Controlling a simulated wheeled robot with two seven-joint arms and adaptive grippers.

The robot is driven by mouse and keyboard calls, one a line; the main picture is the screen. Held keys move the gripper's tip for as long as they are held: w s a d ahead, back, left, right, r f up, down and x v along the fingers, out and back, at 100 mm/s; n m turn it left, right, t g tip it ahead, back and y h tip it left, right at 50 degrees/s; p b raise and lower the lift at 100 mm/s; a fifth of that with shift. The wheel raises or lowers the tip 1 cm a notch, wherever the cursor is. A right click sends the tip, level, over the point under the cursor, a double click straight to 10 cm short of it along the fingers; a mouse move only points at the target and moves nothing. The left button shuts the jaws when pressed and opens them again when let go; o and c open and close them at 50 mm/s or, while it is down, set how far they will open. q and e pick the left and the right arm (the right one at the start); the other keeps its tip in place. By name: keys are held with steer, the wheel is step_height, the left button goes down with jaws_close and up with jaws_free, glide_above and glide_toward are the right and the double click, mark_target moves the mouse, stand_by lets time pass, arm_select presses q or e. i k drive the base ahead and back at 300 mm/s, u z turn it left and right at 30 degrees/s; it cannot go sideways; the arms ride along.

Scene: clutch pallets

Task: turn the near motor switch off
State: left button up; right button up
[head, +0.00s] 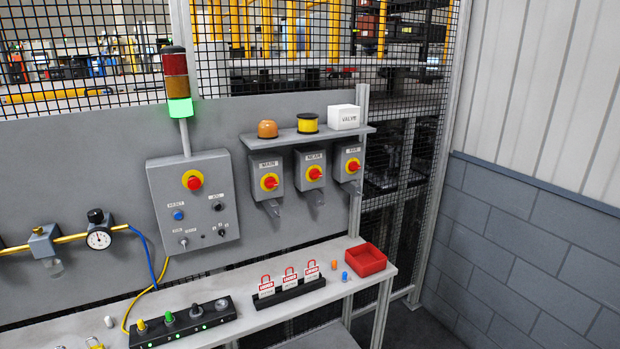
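The near motor switch (311,176) is the middle of three grey switch boxes on the panel, under a label reading NEAR. It has a red knob on a yellow round plate; the knob's exact angle is too small to tell. The MAIN switch (268,182) is to its left and the switch labelled FAR (351,166) is to its right. A grey hasp or lever hangs below each box. Neither of my grippers is in view.
A shelf (290,138) above the switches holds an orange object, a yellow spool and a white VALVE box. A control box (193,205) with a lit green stack light (179,106) stands left.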

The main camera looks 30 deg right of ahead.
mark_target(315, 173)
steer(key=z, duration=0.25)
steer(key=i, duration=1.05)
steer(key=u, duration=0.1)
